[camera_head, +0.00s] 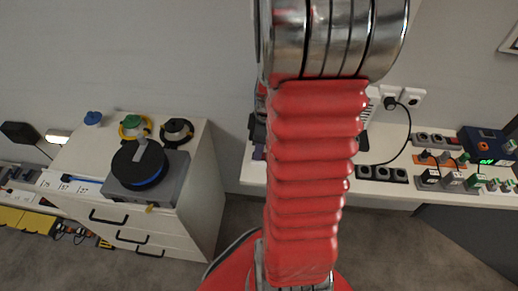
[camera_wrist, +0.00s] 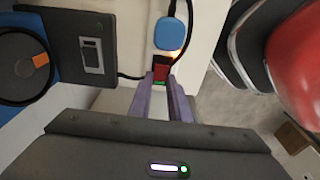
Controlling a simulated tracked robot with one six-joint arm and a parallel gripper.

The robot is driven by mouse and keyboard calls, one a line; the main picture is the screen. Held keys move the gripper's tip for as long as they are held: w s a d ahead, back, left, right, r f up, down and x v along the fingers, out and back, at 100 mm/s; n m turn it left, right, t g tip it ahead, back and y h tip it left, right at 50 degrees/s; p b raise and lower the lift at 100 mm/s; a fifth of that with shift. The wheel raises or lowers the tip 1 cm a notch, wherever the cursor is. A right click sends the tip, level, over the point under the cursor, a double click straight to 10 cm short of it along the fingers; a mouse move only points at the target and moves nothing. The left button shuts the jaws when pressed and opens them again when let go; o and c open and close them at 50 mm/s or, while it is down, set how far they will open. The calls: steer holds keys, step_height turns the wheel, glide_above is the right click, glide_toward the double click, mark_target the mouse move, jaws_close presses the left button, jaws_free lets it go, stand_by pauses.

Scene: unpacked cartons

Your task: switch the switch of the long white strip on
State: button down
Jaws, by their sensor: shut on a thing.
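In the wrist view my gripper (camera_wrist: 160,77) has its two purple fingers close together at the near end of a strip. How the switch is set cannot be told. In the head view my red arm hides my gripper and the strip end.
In the wrist view a dark box (camera_wrist: 82,45) and a dark dial device (camera_wrist: 22,65) are at left, with a black cable beside the strip. In the head view a socket strip (camera_head: 383,173) lies along the white table's front edge. A drawer cabinet (camera_head: 200,190) stands left.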

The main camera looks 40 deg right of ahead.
steer(key=c, duration=1.6)
jaws_free()
steer(key=shift+c, duration=0.2)
steer(key=shift+r, duration=0.1)
step_height(320, 180, up, 13)
steer(key=s+d, duration=0.1)
steer(key=shift+s+r, duration=0.2)
